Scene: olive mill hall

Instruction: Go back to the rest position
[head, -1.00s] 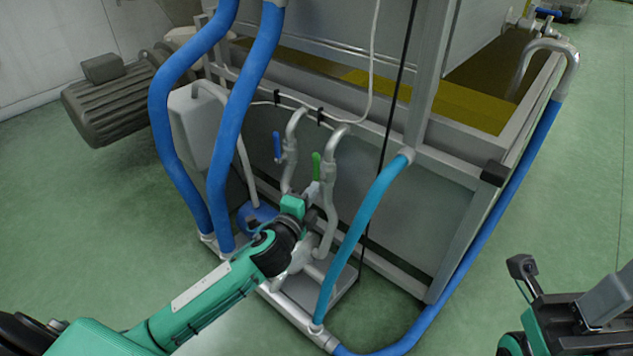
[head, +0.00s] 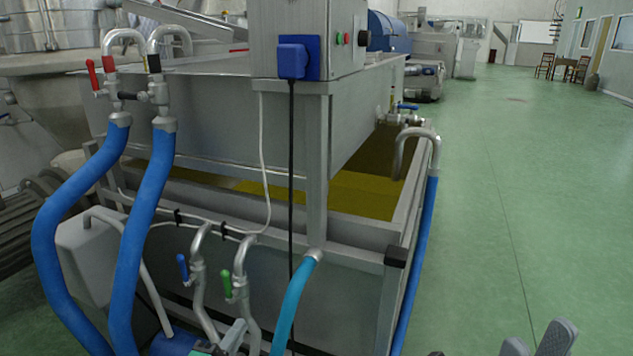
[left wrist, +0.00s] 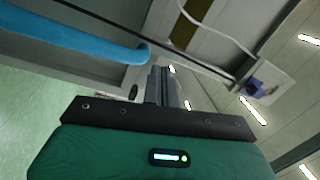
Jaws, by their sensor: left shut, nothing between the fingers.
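My left gripper (head: 234,334) is at the bottom of the head view, just below the green-handled valve (head: 232,284). Most of its arm is out of the picture. In the left wrist view its fingers (left wrist: 169,85) are together with nothing between them. I cannot tell whether it touches the pipe beside it. My right gripper (head: 537,342) shows only at the bottom right edge. Its two grey fingertips stand apart over the floor, with nothing seen between them.
A steel tank frame (head: 318,160) holding yellow-green oil (head: 360,195) fills the middle. Thick blue hoses (head: 145,230) stand at left and a light blue hose (head: 288,305) rises near my left gripper. A blue-handled valve (head: 184,268) is close by. The green floor (head: 510,200) at right is clear.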

